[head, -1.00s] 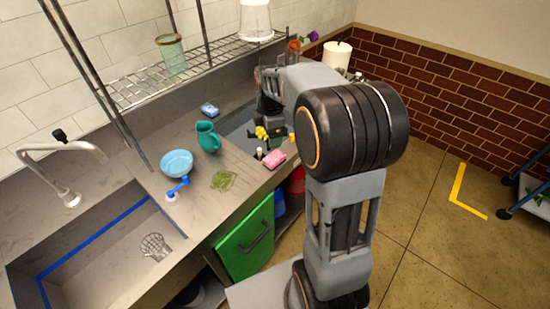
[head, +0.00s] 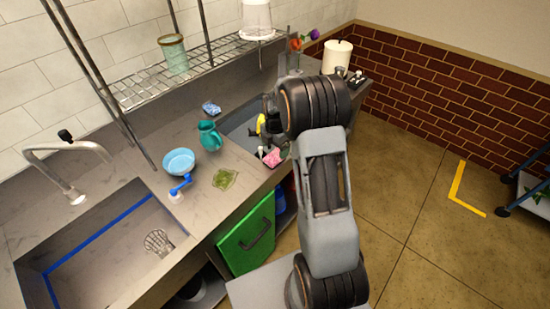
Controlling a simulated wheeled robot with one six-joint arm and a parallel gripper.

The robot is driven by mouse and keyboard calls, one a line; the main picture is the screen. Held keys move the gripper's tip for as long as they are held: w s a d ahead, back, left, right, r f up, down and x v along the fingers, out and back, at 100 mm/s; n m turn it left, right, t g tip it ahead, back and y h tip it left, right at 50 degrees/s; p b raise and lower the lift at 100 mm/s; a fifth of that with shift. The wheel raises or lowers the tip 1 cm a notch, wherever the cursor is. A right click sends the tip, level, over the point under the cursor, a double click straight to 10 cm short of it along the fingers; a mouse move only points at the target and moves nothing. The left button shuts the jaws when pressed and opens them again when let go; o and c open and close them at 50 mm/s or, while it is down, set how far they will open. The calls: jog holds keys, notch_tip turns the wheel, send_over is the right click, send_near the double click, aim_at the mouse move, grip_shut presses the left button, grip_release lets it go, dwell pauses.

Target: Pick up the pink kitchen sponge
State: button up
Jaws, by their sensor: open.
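The pink kitchen sponge (head: 272,158) lies near the front edge of the grey counter, just left of my arm. It looks partly covered at its right side by my arm. My gripper (head: 266,129) is open, with a yellow fingertip showing just above and behind the sponge in the picture. The other finger is mostly hidden by my arm, so I cannot tell whether it touches the sponge.
A teal jug (head: 209,136), a light blue bowl (head: 179,162), a green cloth (head: 225,179) and a blue item (head: 211,108) stand left of the sponge. A sink (head: 100,245) is at the left. A wire shelf (head: 150,85) hangs above the counter's back.

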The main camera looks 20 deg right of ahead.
aim_at(275, 155)
jog(key=shift+f+p, duration=0.9)
jog(key=shift+f, duration=1.8)
jog(key=c, duration=1)
jog(key=shift+r, duration=0.2)
